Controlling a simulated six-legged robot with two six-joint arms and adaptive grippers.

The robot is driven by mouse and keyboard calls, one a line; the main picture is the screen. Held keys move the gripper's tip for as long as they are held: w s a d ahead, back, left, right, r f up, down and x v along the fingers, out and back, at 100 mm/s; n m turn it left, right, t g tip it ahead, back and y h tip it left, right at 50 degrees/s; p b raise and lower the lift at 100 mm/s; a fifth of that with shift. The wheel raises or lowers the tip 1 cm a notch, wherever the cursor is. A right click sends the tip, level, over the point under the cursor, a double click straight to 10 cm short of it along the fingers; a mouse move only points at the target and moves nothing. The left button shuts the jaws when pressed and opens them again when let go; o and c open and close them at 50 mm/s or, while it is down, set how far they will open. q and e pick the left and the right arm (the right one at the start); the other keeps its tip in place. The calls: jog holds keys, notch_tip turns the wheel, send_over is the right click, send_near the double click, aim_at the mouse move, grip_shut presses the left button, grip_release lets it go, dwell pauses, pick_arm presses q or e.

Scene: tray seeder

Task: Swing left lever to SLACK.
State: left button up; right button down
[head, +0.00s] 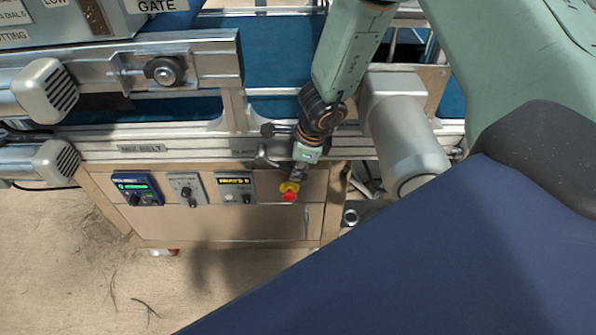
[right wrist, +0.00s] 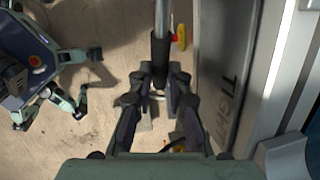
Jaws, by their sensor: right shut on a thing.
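The left lever (right wrist: 161,20) shows in the right wrist view as a metal rod with a black grip, running from the top edge down between my fingers. My right gripper (right wrist: 157,82) is shut on the black grip. The word TIGHT (right wrist: 225,103) is printed on the rail beside it. In the head view my right gripper (head: 299,170) reaches down in front of the belt rail, and the lever cannot be made out clearly there. My left gripper is out of view.
A red and yellow button (head: 289,191) sits just below my right gripper. A blue control box (head: 137,189) and other panels line the wooden cabinet (head: 225,222) to the left. A grey cylindrical motor (head: 408,145) is close on the right. Sandy floor lies open in front.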

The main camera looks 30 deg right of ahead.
jog(key=shift+w, duration=0.1)
dwell(0.5)
jog(key=c, duration=1.3)
grip_release()
